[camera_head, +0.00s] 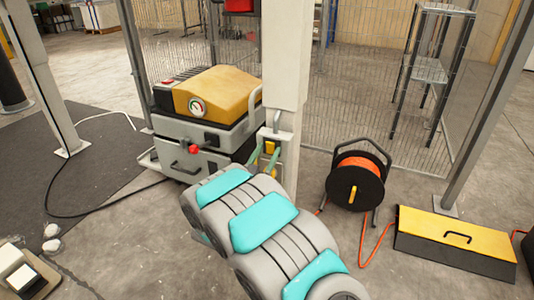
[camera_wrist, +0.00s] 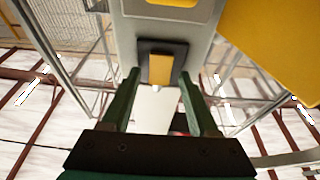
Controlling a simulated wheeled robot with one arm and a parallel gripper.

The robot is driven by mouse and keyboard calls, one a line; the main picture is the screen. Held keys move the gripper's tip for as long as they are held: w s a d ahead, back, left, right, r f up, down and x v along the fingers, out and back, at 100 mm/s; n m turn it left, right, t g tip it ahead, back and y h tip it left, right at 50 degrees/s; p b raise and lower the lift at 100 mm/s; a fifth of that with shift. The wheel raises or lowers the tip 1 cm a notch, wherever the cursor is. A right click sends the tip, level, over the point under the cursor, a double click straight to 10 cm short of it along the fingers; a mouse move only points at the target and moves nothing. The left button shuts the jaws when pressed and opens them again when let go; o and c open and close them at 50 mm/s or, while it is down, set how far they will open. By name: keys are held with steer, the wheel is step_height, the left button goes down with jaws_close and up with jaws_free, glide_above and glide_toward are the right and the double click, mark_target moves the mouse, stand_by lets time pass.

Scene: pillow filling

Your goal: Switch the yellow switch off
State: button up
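The yellow switch (camera_head: 269,147) is on a grey box on the white post, just beyond my gripper (camera_head: 264,160) in the head view. In the wrist view the yellow switch (camera_wrist: 160,69) is a small upright rocker on a dark plate. My gripper (camera_wrist: 159,76) has its two green fingers apart, one on each side of the switch, with nothing held between them. The fingertips are close to the switch plate. I cannot tell whether they touch it. My arm covers the floor in front of the post in the head view.
A grey machine with a yellow top (camera_head: 215,92), a gauge and a red knob stands left of the post. An orange cable reel (camera_head: 357,180) and a yellow-lidded box (camera_head: 456,240) are on the floor to the right. Wire mesh fencing (camera_head: 340,90) stands behind.

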steer(key=shift+v, duration=3.95)
steer(key=shift+w+d, duration=0.1)
steer(key=w+g+y, duration=0.1)
steer(key=w+g+y+p, duration=0.1)
steer(key=w+d+r+g+y, duration=0.1)
steer(key=shift+w+d+y+p, duration=0.1)
steer(key=shift+w+y+p, duration=0.2)
steer(key=shift+w+p, duration=0.1)
steer(key=n+g+y+p, duration=0.2)
steer(key=g+y, duration=0.4)
glide_toward(268, 152)
step_height(268, 152, down, 3)
steer(key=s+a, duration=0.2)
steer(key=s, duration=0.1)
steer(key=s+d+r+g+p, duration=0.1)
steer(key=s+d+g, duration=0.3)
steer(key=s, duration=1)
steer(key=s+d+r+n+g+h+p, duration=0.1)
steer(key=s+d+r+g, duration=0.2)
steer(key=s+d, duration=0.7)
steer(key=s+d+r+n+g+h+p, duration=0.1)
steer(key=s+d+g, duration=0.5)
steer(key=s, duration=1.3)
steer(key=shift+s+d+r+p, duration=0.1)
steer(key=shift+d+r+p, duration=0.4)
steer(key=shift+r, duration=0.25)
